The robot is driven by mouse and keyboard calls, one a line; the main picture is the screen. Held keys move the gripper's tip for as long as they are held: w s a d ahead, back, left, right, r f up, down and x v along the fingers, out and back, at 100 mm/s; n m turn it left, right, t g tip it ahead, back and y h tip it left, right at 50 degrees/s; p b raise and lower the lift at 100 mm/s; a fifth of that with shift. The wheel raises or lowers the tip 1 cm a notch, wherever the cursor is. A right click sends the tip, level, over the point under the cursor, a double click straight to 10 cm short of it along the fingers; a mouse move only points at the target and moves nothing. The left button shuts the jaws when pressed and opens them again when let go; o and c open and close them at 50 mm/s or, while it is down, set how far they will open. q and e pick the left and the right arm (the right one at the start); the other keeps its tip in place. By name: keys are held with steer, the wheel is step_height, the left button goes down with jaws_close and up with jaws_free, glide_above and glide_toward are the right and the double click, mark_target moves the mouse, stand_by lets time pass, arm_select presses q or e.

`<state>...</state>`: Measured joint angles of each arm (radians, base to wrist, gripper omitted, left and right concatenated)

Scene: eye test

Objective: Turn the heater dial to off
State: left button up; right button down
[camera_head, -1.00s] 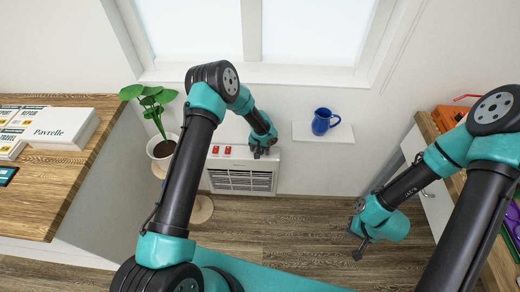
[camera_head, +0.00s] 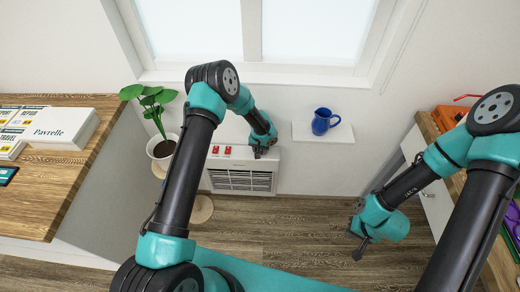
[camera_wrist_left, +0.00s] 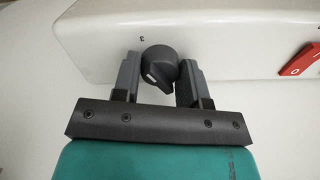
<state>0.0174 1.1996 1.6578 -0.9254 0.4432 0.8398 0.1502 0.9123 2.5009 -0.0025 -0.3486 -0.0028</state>
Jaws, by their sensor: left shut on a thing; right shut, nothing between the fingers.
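The white heater (camera_head: 241,181) stands low against the wall under the window, with a dark grille on its front. My left gripper (camera_head: 262,153) is at the right end of its top, where the dial is hidden in the head view. In the left wrist view the dark grey dial (camera_wrist_left: 158,66) sits between the two fingers of my left gripper (camera_wrist_left: 160,82), which is shut on it. The dial's white mark faces the lower left of that view, and a "3" is printed above left of it. My right gripper (camera_head: 358,241) is shut and empty over the floor.
Red switches (camera_head: 221,150) are on the heater left of my gripper; one shows in the left wrist view (camera_wrist_left: 300,60). A potted plant (camera_head: 162,148) stands left of the heater. A blue mug (camera_head: 321,122) sits on a wall shelf (camera_head: 340,136). A wooden desk (camera_head: 50,190) is at left.

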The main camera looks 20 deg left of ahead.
arm_select(q)
steer(key=shift+n, duration=0.4)
steer(key=n, duration=0.9)
steer(key=shift+n, duration=0.4)
steer(key=o, duration=0.9)
steer(key=shift+r, duration=0.1)
step_height(320, 180, up, 17)
steer(key=shift+r, duration=0.15)
stand_by(0.3)
